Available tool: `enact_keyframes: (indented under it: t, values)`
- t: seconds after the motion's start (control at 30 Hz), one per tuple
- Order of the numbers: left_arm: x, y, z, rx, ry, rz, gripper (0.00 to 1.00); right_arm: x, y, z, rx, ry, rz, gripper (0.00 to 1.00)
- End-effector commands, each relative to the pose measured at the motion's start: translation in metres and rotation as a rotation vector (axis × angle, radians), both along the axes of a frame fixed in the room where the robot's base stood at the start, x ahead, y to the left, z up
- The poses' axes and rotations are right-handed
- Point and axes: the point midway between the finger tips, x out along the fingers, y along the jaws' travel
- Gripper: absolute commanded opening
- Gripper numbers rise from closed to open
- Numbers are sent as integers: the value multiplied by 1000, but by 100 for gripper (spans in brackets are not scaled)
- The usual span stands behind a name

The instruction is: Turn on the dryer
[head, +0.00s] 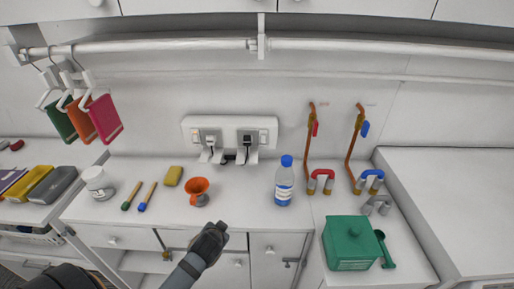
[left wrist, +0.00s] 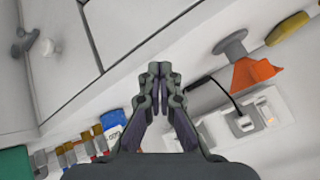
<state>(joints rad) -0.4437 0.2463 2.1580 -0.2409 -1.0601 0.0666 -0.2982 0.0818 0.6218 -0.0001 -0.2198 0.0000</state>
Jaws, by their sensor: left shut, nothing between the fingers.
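No dryer is plainly recognisable. A white flat-topped unit (head: 450,190) fills the right side of the head view, and I cannot tell whether it is an appliance. My left gripper (head: 214,231) is over the counter's front edge, in front of the orange funnel (head: 198,190). Its fingers (left wrist: 160,70) are closed together and empty. My right gripper is out of view.
A water bottle (head: 284,181), copper pipes with red (head: 321,181) and blue (head: 369,180) bent fittings and a green box (head: 350,242) stand to the right.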

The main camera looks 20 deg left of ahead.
Motion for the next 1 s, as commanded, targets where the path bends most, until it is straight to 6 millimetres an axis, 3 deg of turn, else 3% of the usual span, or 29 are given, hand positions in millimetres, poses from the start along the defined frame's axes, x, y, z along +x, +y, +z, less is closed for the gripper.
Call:
enact_keyframes:
  t: [0.1,0.27,0.4,0.5,0.7,1.0]
  values:
    - [41,23,25,131,-150,-62,0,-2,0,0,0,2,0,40]
    - [98,42,75,337,-376,-214,0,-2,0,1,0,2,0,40]
    - [146,42,126,561,-573,-462,0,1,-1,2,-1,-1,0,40]
    - [169,34,148,702,-657,-684,0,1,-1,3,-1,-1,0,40]
    - [182,24,152,849,-673,-1017,0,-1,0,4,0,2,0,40]
    - [181,23,148,877,-656,-1117,0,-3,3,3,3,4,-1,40]
